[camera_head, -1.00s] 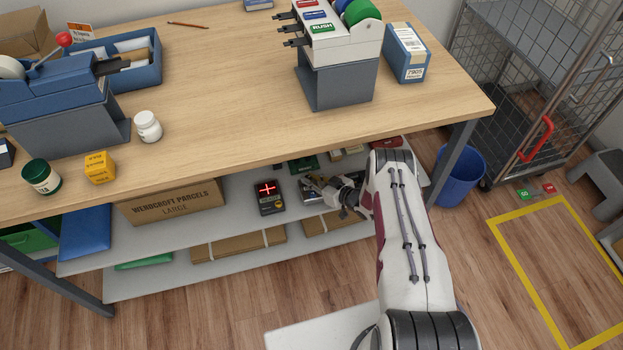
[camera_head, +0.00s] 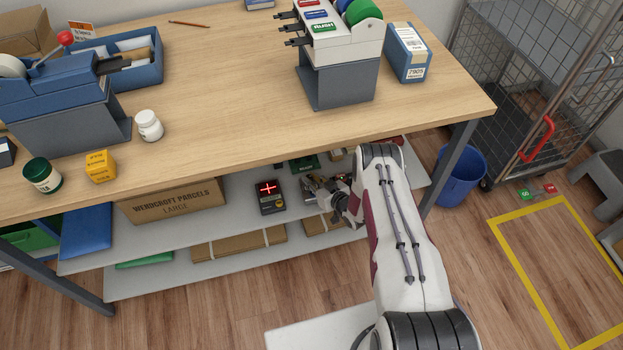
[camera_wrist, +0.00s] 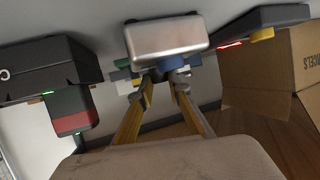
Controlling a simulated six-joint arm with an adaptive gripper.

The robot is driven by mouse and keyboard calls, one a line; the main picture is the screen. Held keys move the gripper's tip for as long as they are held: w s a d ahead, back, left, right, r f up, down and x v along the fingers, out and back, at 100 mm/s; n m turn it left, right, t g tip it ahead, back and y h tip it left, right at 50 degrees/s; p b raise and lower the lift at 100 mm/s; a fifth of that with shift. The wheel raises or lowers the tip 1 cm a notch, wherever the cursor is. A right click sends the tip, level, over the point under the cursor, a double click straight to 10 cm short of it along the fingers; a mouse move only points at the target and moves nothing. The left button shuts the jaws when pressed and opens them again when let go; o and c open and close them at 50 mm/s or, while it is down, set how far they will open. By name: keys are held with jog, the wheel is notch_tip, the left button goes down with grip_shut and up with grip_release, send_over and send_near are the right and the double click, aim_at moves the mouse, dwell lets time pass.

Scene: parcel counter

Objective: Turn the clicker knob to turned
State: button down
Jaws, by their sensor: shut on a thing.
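The clicker appears in the wrist view as a silver, box-shaped body (camera_wrist: 166,40) at the top centre. My gripper (camera_wrist: 162,82) is shut on this knob, with one yellowish finger on each side. The knob's turn angle cannot be read. In the head view my gripper (camera_head: 318,188) is at the upper shelf under the counter.
A black device with a red lit cross (camera_head: 268,196) stands just left of my gripper. A brown carton (camera_head: 172,203) is further left on the shelf (camera_head: 225,226). The counter top (camera_head: 230,95) overhangs the shelf. A blue bin (camera_head: 460,175) stands at right.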

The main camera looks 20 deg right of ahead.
jog(key=c, duration=2.2)
grip_release()
jog(key=shift+o, duration=0.2)
jog(key=shift+s+d, duration=0.1)
jog(key=shift+s, duration=0.05)
jog(key=v, duration=1.1)
jog(key=shift+s+r, duration=0.25)
jog(key=shift+r, duration=0.05)
jog(key=shift+o, duration=0.3)
jog(key=shift+d, duration=0.1)
